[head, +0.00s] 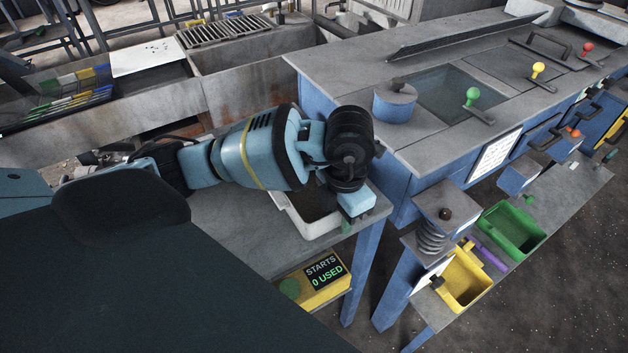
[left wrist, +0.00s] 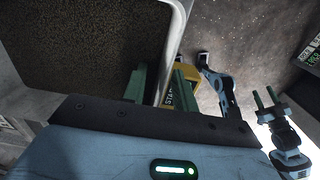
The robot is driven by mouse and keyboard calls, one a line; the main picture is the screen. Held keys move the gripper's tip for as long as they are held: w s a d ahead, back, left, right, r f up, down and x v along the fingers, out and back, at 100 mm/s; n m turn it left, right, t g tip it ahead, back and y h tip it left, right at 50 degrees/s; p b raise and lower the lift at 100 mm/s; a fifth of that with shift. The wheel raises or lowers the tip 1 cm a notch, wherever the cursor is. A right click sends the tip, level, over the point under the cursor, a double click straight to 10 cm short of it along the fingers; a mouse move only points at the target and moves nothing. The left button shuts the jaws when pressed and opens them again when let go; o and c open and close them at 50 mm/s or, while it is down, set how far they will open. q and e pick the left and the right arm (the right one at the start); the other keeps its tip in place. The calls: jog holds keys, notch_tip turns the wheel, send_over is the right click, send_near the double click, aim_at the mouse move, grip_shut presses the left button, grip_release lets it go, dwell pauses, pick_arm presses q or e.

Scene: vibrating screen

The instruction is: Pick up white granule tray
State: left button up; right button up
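The white tray (head: 287,208) stands on the grey bench at the centre of the head view, partly hidden by my left arm. Its inside looks dark. In the left wrist view its pale rim (left wrist: 178,30) runs beside a dark, grainy inside. My left gripper (head: 346,227) is at the tray's right end, pointing down. In the left wrist view its green fingers (left wrist: 160,84) stand apart, one on each side of the rim. Whether they touch it I cannot tell. My right gripper (left wrist: 265,98) shows at the right of that view, its two green fingers apart and empty.
A yellow box (head: 315,280) reading "STARTS 0 USED" sits below the bench. A green bin (head: 512,230) and a yellow bin (head: 465,281) stand at the right. The blue machine (head: 400,120) with coloured knob levers stands behind the tray.

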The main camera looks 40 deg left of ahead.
pick_arm(q)
grip_shut()
jog(key=shift+r, duration=0.15)
jog(key=shift+r, duration=0.55)
notch_tip(320, 180, up, 2)
jog(key=shift+r, duration=0.2)
jog(key=s+d, duration=0.3)
jog(key=s, duration=0.4)
jog(key=s+d+r, duration=0.1)
jog(key=s+d, duration=0.3)
jog(key=s, duration=0.3)
jog(key=shift+s+p, duration=0.15)
jog(key=shift+p, duration=0.15)
